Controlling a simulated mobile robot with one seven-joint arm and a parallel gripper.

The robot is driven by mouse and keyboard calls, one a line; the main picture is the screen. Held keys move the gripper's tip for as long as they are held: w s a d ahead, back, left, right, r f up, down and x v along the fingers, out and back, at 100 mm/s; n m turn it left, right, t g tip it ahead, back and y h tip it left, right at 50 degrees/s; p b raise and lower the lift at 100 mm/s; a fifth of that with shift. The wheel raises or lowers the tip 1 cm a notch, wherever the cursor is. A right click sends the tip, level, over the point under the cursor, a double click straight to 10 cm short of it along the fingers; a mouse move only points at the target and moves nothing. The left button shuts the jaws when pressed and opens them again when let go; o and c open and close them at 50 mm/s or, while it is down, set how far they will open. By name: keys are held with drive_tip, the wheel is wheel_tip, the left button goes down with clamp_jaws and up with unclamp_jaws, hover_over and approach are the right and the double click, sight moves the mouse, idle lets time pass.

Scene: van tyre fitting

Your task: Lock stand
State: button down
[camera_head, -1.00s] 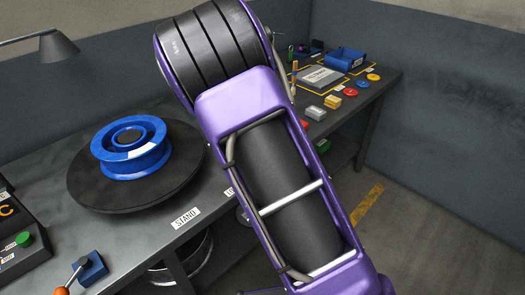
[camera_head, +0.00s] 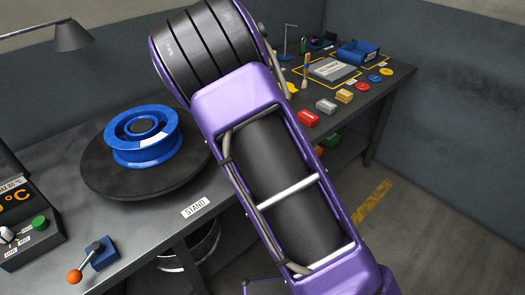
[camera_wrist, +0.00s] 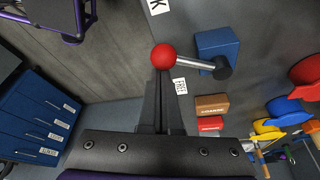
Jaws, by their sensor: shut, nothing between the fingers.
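The round black stand (camera_head: 108,180) sits on the bench with a blue wheel rim (camera_head: 163,152) lying flat on it, behind a "STAND" label (camera_head: 195,207). In the wrist view a lever with a red ball knob (camera_wrist: 164,56) and metal rod runs to a pivot by a blue block (camera_wrist: 218,50). A small label, apparently "FREE" (camera_wrist: 180,86), is beside the knob. A label ending in "K" (camera_wrist: 158,6) is at the top edge. My gripper (camera_wrist: 160,80) is shut and empty, its tips just below the knob in the picture; contact cannot be told. My arm hides this lever in the head view.
Another lever with an orange knob (camera_head: 75,277) and a control box (camera_head: 30,235) are at the lower left. Red (camera_head: 309,118), grey and yellow blocks and a blue bin (camera_head: 359,52) are on the bench's right. Blue drawers (camera_wrist: 35,120) show in the wrist view.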

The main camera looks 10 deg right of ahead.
drive_tip(key=shift+w+d+r, duration=0.1)
drive_tip(key=shift+d, duration=0.25)
wheel_tip(320, 180, up, 10)
drive_tip(key=shift+a+p, duration=0.15)
drive_tip(key=shift+p, duration=0.25)
